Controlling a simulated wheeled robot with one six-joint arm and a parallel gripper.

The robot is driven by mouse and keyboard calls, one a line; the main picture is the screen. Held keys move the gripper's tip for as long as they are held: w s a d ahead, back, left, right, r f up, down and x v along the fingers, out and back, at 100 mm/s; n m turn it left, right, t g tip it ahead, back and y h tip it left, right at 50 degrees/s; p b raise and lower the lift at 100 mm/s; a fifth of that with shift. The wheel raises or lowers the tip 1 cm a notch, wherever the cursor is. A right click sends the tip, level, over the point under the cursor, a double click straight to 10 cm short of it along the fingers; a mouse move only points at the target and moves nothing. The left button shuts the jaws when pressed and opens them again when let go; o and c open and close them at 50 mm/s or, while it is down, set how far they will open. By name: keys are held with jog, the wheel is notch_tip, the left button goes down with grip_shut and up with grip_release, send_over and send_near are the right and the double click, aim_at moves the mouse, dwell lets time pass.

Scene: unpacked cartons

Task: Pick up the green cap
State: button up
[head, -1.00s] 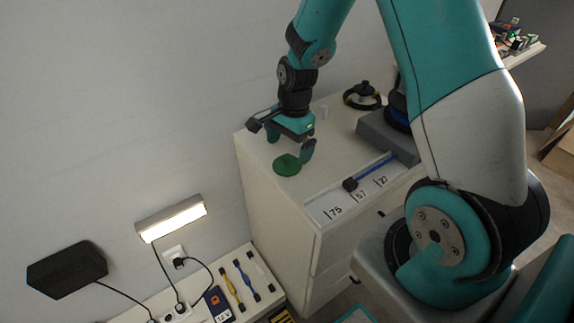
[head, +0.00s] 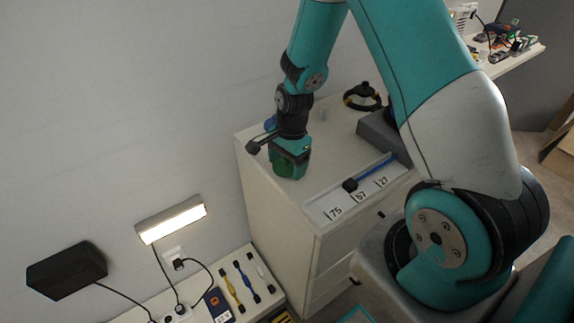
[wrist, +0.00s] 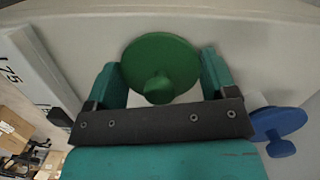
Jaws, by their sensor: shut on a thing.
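The green cap (wrist: 160,62) is a round disc with a knob on it, in the upper middle of the wrist view. My gripper (wrist: 163,78) has its two teal fingers on either side of the cap and is shut on it. In the head view, the gripper (head: 290,168) points down at the white cabinet top (head: 335,140), close to its front left corner. The green cap (head: 284,166) is partly hidden there by the fingers. Whether the cap still touches the cabinet top I cannot tell.
A blue cap (wrist: 280,122) lies to the right in the wrist view. A labelled strip (head: 345,202) with a blue tool (head: 370,174) lies right of the gripper. A black ring-shaped object (head: 362,97) stands farther back. The wall is close on the left.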

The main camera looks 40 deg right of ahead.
notch_tip(320, 180, up, 20)
jog(key=shift+p, duration=0.85)
